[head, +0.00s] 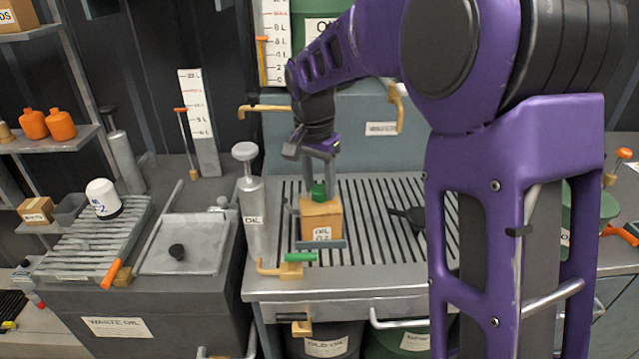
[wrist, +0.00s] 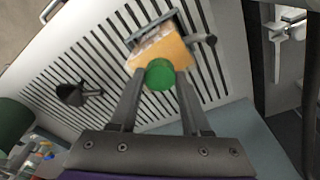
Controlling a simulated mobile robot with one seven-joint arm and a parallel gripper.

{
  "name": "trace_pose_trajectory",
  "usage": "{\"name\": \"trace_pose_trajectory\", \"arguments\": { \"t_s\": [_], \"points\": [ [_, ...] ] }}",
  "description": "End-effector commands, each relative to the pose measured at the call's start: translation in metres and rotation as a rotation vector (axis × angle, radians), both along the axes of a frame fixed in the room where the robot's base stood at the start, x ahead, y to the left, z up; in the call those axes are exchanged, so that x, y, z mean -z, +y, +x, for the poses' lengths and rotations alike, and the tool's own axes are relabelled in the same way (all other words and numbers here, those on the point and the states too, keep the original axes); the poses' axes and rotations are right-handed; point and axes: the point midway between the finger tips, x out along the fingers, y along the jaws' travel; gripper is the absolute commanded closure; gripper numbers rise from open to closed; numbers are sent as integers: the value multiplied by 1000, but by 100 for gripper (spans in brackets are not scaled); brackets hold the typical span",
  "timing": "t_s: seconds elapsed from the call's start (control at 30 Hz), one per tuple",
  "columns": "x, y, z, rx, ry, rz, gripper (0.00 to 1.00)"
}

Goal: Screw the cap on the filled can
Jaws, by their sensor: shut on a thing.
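The can (head: 321,217) is a small orange-tan box with a white label reading OIL. The green cap (head: 319,190) is at the top of the can. My gripper (head: 320,178) points down from above and is shut on the green cap, with a finger on each side of it in the wrist view (wrist: 160,74). The cap hides the can's opening, so I cannot tell how far it is threaded.
A grey oil pump (head: 250,205) stands left of the can. A brass tap with a green handle (head: 290,262) is at the front edge. A black funnel (head: 410,214) lies to the right on the slats. A waste oil bin (head: 115,328) stands at the left.

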Motion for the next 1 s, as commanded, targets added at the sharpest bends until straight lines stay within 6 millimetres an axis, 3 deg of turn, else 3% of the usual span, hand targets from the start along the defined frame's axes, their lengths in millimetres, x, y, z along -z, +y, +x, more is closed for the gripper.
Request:
{"name": "trace_pose_trajectory", "arguments": {
  "t_s": [0.33,0.77,1.0],
  "points": [
    [-1,2,0,346,0,0,100],
    [-1,1,1,420,0,0,100],
    [-1,1,1,700,1,-2,100]
  ]
}}
